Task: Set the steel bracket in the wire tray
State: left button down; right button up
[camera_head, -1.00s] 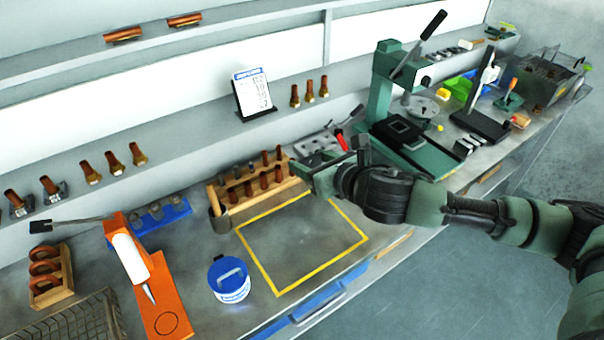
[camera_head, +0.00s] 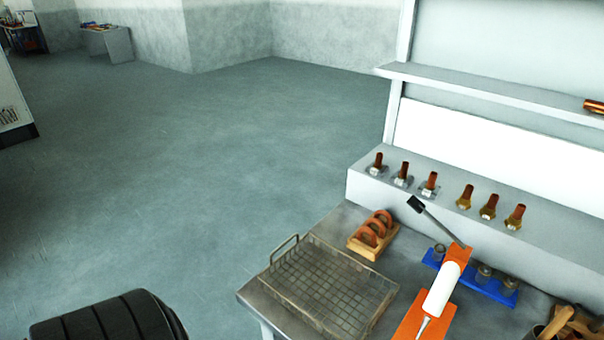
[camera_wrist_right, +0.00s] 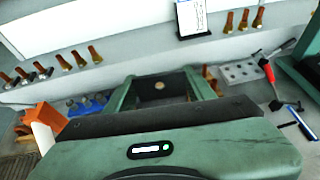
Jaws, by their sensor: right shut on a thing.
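The wire tray (camera_head: 325,285) is a grey mesh basket at the near left end of the bench in the head view, with a handle loop at its far left. It looks empty. In the right wrist view my right gripper (camera_wrist_right: 158,78) is shut on a dark flat piece with a round light spot, which I take for the steel bracket (camera_wrist_right: 160,94). The gripper's own body hides part of it. The right gripper is outside the head view now, away from the tray. My left gripper is in neither current view.
A wooden rack of copper rings (camera_head: 370,236) stands just behind the tray. An orange stand with a white cylinder and dark lever (camera_head: 440,290) is close on its right, before a blue holder (camera_head: 497,291). Copper-topped fittings (camera_head: 466,197) line the ledge. Open floor lies left.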

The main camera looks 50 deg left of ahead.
aim_at(327, 289)
jog(key=j+u, duration=0.35)
jog(key=j, duration=0.35)
jog(key=j+u, duration=0.35)
jog(key=j, duration=0.4)
